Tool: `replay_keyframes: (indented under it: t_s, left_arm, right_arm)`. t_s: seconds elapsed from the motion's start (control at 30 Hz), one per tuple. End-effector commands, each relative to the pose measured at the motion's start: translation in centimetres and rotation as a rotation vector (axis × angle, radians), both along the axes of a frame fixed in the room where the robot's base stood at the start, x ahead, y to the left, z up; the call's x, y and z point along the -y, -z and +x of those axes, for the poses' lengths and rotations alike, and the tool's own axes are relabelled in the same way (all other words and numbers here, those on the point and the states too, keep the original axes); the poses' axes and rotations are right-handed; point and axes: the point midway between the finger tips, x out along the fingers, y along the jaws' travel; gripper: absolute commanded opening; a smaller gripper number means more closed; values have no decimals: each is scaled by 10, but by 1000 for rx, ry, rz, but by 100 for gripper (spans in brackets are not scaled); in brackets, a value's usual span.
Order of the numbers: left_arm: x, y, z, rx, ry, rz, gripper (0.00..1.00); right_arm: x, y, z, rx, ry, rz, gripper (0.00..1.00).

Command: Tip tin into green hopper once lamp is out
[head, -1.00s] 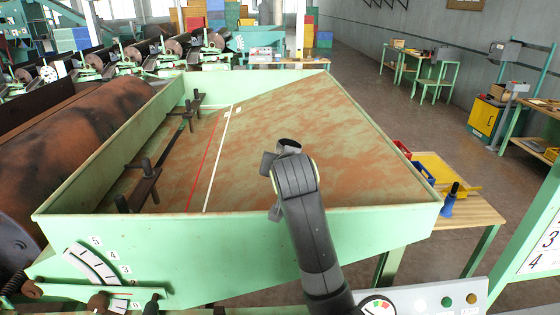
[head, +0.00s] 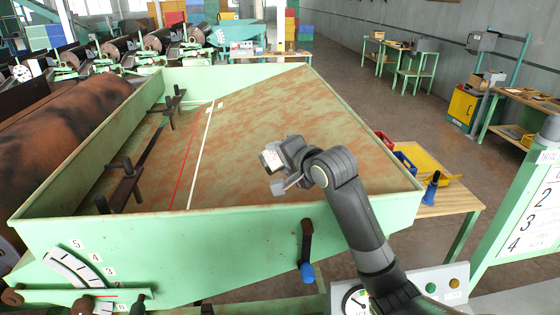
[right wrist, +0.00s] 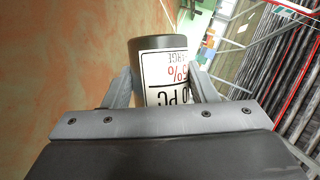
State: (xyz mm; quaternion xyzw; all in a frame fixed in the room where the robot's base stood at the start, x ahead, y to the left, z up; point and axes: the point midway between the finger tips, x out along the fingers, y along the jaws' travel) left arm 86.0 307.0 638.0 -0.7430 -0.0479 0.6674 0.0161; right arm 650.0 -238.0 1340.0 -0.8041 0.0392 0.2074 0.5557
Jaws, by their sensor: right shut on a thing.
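The green hopper (head: 150,262) is a wide tray with light green walls and a sloping floor covered in mottled rust-brown and pale green. The tin (head: 271,159) is dark grey with a white label, and it hangs tilted above the hopper floor. It also shows in the right wrist view (right wrist: 162,46) with printed text on its label. My right gripper (head: 283,172) is shut on the tin; its fingers lie on both sides. The tin's mouth and contents cannot be made out. A panel at lower right has a green light (head: 430,287) and an amber one (head: 453,284); neither clearly glows. My left gripper is out of view.
A dark red-brown drum (head: 60,140) lies left of the hopper. A blue-handled lever (head: 307,272) hangs on the front wall. A wooden table (head: 450,200) with a yellow tray and blue bottle (head: 431,188) stands to the right. A numbered board (head: 535,205) stands at far right.

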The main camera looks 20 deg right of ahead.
Motion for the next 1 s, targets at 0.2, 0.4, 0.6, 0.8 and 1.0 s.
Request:
replay_keyframes:
  t_s: [0.2, 0.4, 0.6, 0.8, 1.0]
  left_arm:
    - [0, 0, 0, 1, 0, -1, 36]
    - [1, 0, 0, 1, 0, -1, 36]
    - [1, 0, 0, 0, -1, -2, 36]
    - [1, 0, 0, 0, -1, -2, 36]
    - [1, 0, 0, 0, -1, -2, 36]
  right_arm:
    - [10, -9, -1, 15, 3, 178, 29]
    - [20, -18, -2, 30, 2, 343, 29]
    - [27, -28, -2, 49, 2, 568, 29]
    - [37, -36, -3, 70, 3, 798, 28]
    - [46, -42, -4, 88, 3, 994, 28]
